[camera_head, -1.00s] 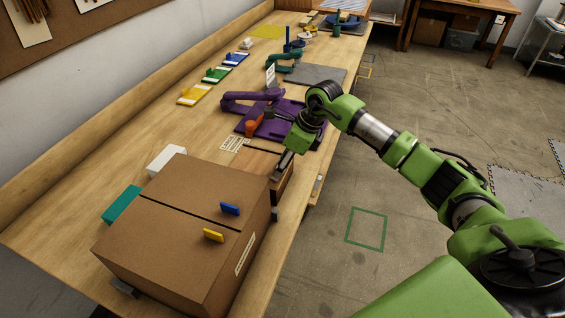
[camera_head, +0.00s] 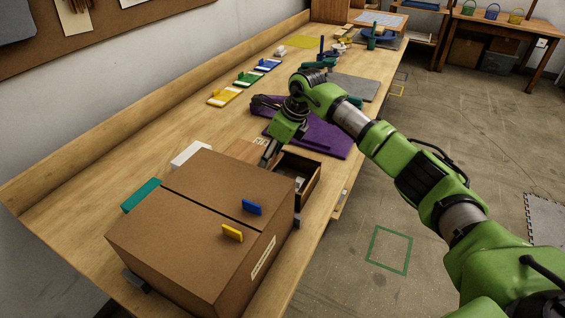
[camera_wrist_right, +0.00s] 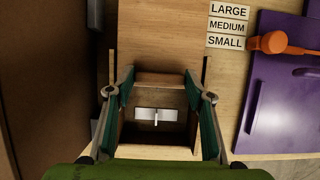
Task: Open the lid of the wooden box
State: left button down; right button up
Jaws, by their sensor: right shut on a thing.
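The small wooden box (camera_head: 306,187) stands behind the cardboard box, near the bench's right edge. Its top is open at the near right part, and its dark inside shows. A pale item with a small upright piece lies inside, seen in the right wrist view (camera_wrist_right: 145,114). The flat wooden lid (camera_head: 242,151) is slid off toward the wall side; it also shows in the right wrist view (camera_wrist_right: 165,40). My right gripper (camera_head: 266,158) is at the lid's near edge, its fingers (camera_wrist_right: 160,76) on either side and shut on it. My left gripper is not in view.
A large cardboard box (camera_head: 190,225) with blue and yellow tabs stands close in front. A white block (camera_head: 191,153) and a teal block (camera_head: 141,195) are beside it. A purple board (camera_head: 325,138) and an orange tool (camera_wrist_right: 275,43) lie beyond the wooden box.

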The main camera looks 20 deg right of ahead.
jog(key=o, duration=1.6)
jog(key=v, duration=1.2)
